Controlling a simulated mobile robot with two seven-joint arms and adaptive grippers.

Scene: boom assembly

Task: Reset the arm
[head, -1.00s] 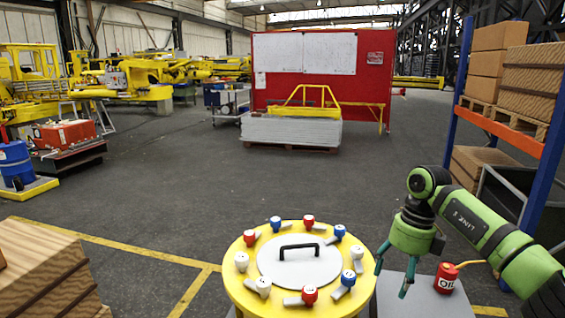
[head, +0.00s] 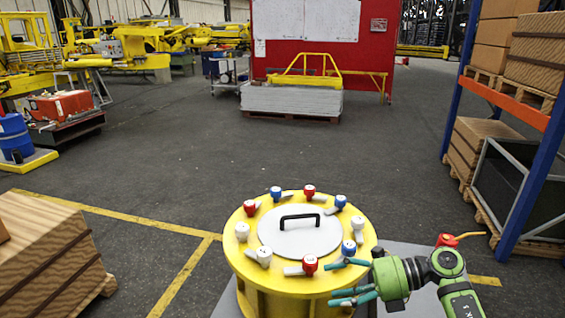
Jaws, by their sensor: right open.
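My right arm comes in from the lower right, green with dark joints. My right gripper (head: 352,281) has teal fingers spread open, pointing left at the right front rim of the yellow round stand. One blue-topped valve knob (head: 348,248) shows just above the upper finger. Whether the fingers touch the stand or that valve I cannot tell. The yellow stand (head: 268,281) carries a grey lid (head: 300,238) with a black handle (head: 299,218), ringed by several red, white and blue knobs with grey levers. My left gripper does not show.
A red oil can (head: 446,241) stands partly hidden behind my right arm on a grey surface. A wooden crate (head: 48,255) is at lower left, an orange-and-blue rack (head: 508,116) at right. Open floor lies beyond the stand.

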